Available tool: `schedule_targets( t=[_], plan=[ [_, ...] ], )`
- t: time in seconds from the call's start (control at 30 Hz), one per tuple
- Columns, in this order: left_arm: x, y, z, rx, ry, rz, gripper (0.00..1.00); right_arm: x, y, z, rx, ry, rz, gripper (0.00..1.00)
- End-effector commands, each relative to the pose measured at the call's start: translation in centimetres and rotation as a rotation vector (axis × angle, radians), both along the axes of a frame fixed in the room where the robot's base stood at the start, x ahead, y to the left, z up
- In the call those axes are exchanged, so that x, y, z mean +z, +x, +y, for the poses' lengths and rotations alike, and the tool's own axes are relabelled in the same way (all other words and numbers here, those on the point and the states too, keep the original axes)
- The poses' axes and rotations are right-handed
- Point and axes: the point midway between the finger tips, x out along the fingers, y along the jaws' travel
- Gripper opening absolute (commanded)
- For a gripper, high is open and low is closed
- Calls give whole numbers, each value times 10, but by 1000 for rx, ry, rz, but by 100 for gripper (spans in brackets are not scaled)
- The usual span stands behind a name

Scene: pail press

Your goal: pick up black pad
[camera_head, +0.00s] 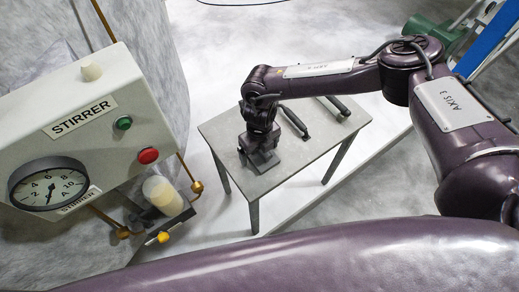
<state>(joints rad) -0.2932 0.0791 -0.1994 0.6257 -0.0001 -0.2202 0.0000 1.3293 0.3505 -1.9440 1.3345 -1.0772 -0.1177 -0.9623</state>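My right gripper (262,147) points down over the left part of a small grey table (318,150). A dark flat piece, probably the black pad (265,161), shows right below the gripper at the tabletop. The gripper covers much of it, and I cannot tell whether they touch. The fingers are too small and dark to tell whether they are open or shut. My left gripper is not in view.
Two dark bar-shaped things (294,121) and (339,106) lie on the table's far side. A stirrer control box (110,125) with a gauge and buttons stands at left, a pale cylinder (160,194) below it. The table's front right is clear.

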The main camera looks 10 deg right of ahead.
Motion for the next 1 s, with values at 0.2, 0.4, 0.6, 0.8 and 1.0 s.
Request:
schedule_targets(
  t=[0.2, 0.4, 0.6, 0.8, 1.0],
  plan=[
    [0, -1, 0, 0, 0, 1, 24, 0, 0, 0, 0, 0, 0, 64],
    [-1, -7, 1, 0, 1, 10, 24, 1, 0, 0, 0, 0, 0, 45],
    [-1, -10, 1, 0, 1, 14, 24, 1, 0, 0, 0, 0, -1, 44],
    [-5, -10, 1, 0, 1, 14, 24, 13, 1, 0, 0, 2, -1, 44],
    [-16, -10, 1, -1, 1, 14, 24, 48, 2, 0, 0, 3, -4, 44]
  ],
)
